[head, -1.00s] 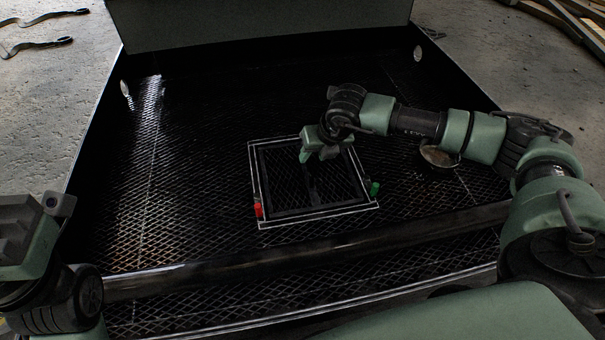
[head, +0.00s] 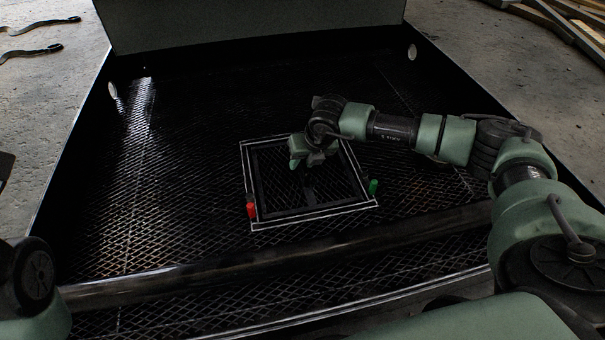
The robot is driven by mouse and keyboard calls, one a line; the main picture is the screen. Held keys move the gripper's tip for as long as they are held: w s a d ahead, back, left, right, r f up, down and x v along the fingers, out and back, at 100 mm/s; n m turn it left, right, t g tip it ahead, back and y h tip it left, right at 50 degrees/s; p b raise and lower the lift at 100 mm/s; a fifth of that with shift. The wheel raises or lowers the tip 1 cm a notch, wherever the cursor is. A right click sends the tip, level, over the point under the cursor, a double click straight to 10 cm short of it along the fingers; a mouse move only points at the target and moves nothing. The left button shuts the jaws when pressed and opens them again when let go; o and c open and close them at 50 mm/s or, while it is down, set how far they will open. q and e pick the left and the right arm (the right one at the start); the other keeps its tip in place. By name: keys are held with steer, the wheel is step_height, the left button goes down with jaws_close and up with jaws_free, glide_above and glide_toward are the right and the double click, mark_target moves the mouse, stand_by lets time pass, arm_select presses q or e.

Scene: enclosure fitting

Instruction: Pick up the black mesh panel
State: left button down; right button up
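The black mesh panel (head: 285,188) lies flat inside a white square outline on the dark mesh floor of the enclosure, near the middle of the head view. My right gripper (head: 305,163) points down over the panel's far part. The wrist and gripper hide some of that far edge. I cannot tell whether the fingers touch the panel or are parted. My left gripper is out of view; only part of my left arm shows at the lower left.
A red marker (head: 251,210) stands at the outline's left side and a green one (head: 373,187) at its right. A dark round bar (head: 270,258) crosses in front. The enclosure's raised green back panel (head: 250,25) stands behind. The floor left of the outline is clear.

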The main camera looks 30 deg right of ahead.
jaws_close()
stand_by(1.1)
